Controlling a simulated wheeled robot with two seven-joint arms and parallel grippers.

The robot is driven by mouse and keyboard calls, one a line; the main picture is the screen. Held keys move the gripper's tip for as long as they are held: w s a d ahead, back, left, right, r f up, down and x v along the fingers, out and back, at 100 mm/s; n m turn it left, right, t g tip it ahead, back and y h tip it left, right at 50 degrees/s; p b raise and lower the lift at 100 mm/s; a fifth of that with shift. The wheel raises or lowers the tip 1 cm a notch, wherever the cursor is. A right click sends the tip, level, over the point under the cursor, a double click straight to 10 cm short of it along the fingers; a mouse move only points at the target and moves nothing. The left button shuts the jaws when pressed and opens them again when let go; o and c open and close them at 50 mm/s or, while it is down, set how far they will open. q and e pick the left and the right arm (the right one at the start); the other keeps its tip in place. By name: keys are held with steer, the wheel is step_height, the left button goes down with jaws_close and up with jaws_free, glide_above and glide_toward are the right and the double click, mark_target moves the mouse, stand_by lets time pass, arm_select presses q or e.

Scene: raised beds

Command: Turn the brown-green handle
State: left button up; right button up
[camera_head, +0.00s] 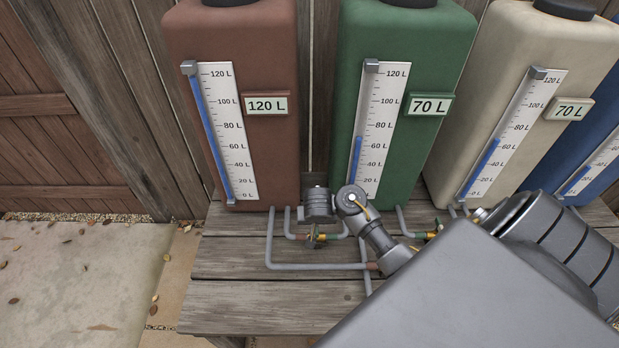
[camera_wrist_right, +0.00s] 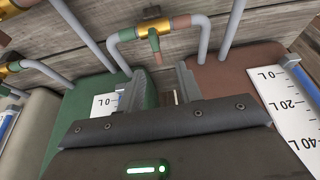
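The brown-green handle (camera_wrist_right: 154,40) is a small two-coloured lever on a brass valve (camera_wrist_right: 156,24) in the right wrist view. The valve sits in a short grey pipe with a green collar on one side and a brown collar on the other. In the head view the handle (camera_head: 317,237) is small, low between the brown tank (camera_head: 270,160) and the green tank (camera_head: 413,150). My right gripper (camera_head: 318,205) is just above it there. In the right wrist view its fingers (camera_wrist_right: 160,85) are spread and empty, short of the handle. My left gripper is out of view.
A beige tank (camera_head: 535,120) and a blue tank (camera_head: 590,152) stand to the right. The brown gauge reads near 120 L. More pipes and a valve (camera_head: 431,235) lie right along the wooden bench (camera_head: 250,305). My right arm covers the lower right. The bench's front left is clear.

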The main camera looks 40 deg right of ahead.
mark_target(317, 228)
steer(key=b+x, duration=0.2)
steer(key=x, duration=0.1)
steer(key=b+x, duration=0.4)
steer(key=x, duration=0.1)
steer(key=shift+s+d+f+b, duration=0.15)
steer(key=shift+d+f+b, duration=0.2)
steer(key=shift+d, duration=0.1)
steer(key=shift+w+d+f, duration=0.15)
steer(key=shift+w+f, duration=0.1)
steer(key=shift+f, duration=0.3)
steer(key=shift+f+b, duration=0.1)
steer(key=shift+b, duration=0.2)
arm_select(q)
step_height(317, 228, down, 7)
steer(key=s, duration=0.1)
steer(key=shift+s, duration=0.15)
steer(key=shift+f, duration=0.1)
arm_select(e)
jaws_close()
